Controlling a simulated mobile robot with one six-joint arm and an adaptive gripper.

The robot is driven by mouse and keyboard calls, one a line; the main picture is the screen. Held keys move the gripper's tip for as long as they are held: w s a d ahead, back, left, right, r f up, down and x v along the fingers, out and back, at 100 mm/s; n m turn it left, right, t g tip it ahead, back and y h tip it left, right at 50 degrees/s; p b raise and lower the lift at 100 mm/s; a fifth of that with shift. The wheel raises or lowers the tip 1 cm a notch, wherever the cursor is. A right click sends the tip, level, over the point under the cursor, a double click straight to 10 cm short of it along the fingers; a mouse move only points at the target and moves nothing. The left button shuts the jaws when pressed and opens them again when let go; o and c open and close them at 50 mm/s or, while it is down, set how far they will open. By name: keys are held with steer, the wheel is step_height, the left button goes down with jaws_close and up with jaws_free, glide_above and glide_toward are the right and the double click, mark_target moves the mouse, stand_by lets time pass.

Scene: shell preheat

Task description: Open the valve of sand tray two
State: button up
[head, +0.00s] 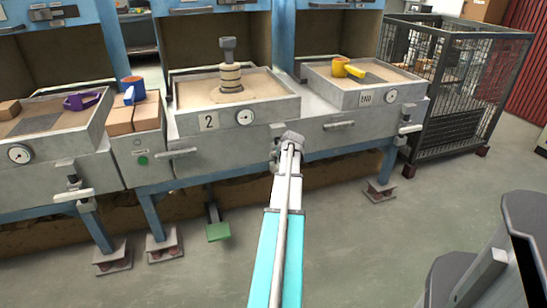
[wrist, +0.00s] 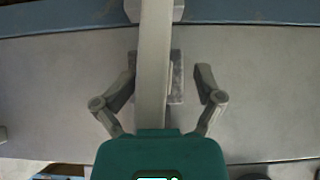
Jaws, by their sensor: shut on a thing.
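Sand tray two (head: 190,125) is the middle grey tray, with a "2" plate and a round gauge on its front. Its valve (head: 277,128) is at the tray's lower right corner, mostly hidden behind my gripper (head: 290,140). In the wrist view my gripper (wrist: 168,76) has its two fingers on either side of a grey block of the valve (wrist: 177,80). A long pale bar crosses in front and hides part of it. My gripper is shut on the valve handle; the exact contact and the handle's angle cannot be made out.
A left sand tray (head: 88,122) and a right sand tray (head: 350,97) have their own valves, the left valve (head: 73,196) and the right valve (head: 408,130). A wire cage (head: 455,85) stands at right. A green pedal (head: 218,232) is below.

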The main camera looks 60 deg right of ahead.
steer(key=p+v, duration=1.1)
steer(key=v, duration=0.5)
steer(key=shift+s+d, duration=0.35)
stand_by(1.4)
steer(key=shift+w, duration=0.2)
stand_by(0.9)
